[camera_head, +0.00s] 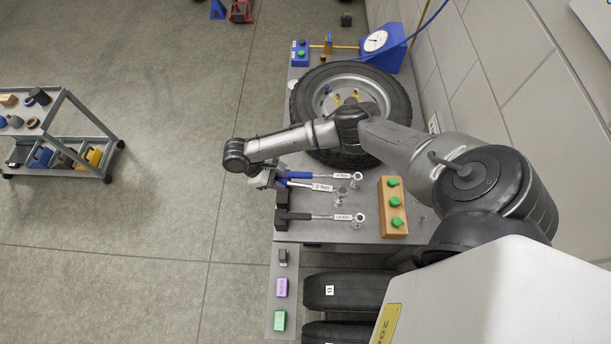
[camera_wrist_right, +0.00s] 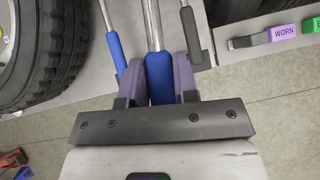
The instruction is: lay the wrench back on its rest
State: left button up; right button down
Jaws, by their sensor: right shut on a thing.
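In the right wrist view, the purple-grey fingers (camera_wrist_right: 162,82) clasp this blue handle (camera_wrist_right: 158,72) from both sides. Its shaft points away over the bench, between two other wrenches. A second blue-handled wrench (camera_head: 318,175) lies just behind it, and a black-handled wrench (camera_head: 325,216) lies in front. Black rest blocks (camera_head: 281,220) stand at the bench's left edge. Whether the held wrench touches a rest is hidden by the gripper. My left gripper is out of view.
A wheel (camera_head: 398,100) lies on the bench behind the wrenches. A wooden block with green knobs (camera_head: 394,208) stands to their right. A blue gauge (camera_head: 383,45) stands at the back. Purple and green blocks (camera_head: 281,288) sit on the front ledge. A cart (camera_head: 62,142) stands left on open floor.

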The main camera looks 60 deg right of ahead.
pick_arm(q)
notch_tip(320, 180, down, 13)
jog(key=b, duration=1.2)
pick_arm(e)
jog(key=s+d+f, duration=0.2)
jog(key=s+f, duration=0.1)
jog(key=f, duration=0.4)
jog(key=s+d+f, duration=0.3)
jog(key=f, duration=0.5)
jog(key=shift+d+f+n, duration=0.15)
jog(key=shift+d+n, duration=0.05)
jog(key=shift+n, duration=0.1)
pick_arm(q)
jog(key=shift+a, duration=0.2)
pick_arm(e)
jog(key=shift+s, duration=0.1)
pick_arm(q)
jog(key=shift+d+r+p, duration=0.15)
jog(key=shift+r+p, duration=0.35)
jog(key=shift+p, duration=0.05)
pick_arm(e)
jog(key=shift+f, duration=0.1)
jog(key=c, duration=1)
grip_release()
jog(key=shift+o, duration=1)
